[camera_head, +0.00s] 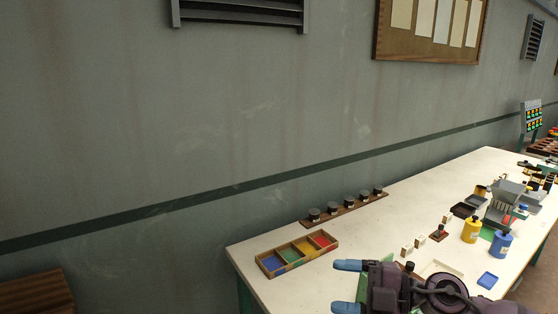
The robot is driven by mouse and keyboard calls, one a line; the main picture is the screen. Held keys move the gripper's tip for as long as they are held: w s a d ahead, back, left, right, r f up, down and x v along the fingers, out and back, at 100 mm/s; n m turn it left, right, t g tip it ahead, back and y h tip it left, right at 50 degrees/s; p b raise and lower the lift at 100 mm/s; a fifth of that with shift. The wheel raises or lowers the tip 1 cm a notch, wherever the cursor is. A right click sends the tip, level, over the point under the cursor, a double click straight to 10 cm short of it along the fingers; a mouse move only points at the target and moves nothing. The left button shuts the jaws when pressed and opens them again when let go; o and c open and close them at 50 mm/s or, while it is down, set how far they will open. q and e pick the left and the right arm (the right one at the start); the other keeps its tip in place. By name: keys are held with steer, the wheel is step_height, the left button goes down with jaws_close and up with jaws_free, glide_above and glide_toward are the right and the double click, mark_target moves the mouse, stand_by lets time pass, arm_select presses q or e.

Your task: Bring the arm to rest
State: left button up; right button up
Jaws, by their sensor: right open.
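My right gripper (348,286) is at the bottom of the head view, its two blue-tipped fingers pointing left. The fingers are apart with nothing seen between them. It is over the front part of the white table (263,248), below and right of a wooden tray. My right arm's dark purple wrist reaches in from the bottom right and hides part of the table. My left gripper is not in view.
A yellow container (471,230), a blue container (500,244), a grey machine (504,205) and small blocks crowd the right. A grey wall rises behind.

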steer(key=d+f+m+t+h, duration=0.1)
steer(key=d+m+t+h, duration=1)
steer(key=m, duration=0.8)
steer(key=s+d+f+m+g+h, duration=0.2)
steer(key=s+d+f+m+h, duration=0.3)
steer(key=s+f+m+h, duration=0.3)
steer(key=s+f+g+y, duration=0.1)
steer(key=s+f+g, duration=0.4)
steer(key=s, duration=0.4)
steer(key=s+f+g+y, duration=0.1)
steer(key=s+f+g, duration=0.4)
steer(key=s, duration=0.3)
steer(key=w+f+t, duration=0.7)
steer(key=f, duration=0.3)
steer(key=shift+w+f+n+t+y, duration=0.15)
steer(key=shift+w+n+t+y, duration=0.15)
steer(key=shift+w+t, duration=0.1)
steer(key=shift+a, duration=0.1)
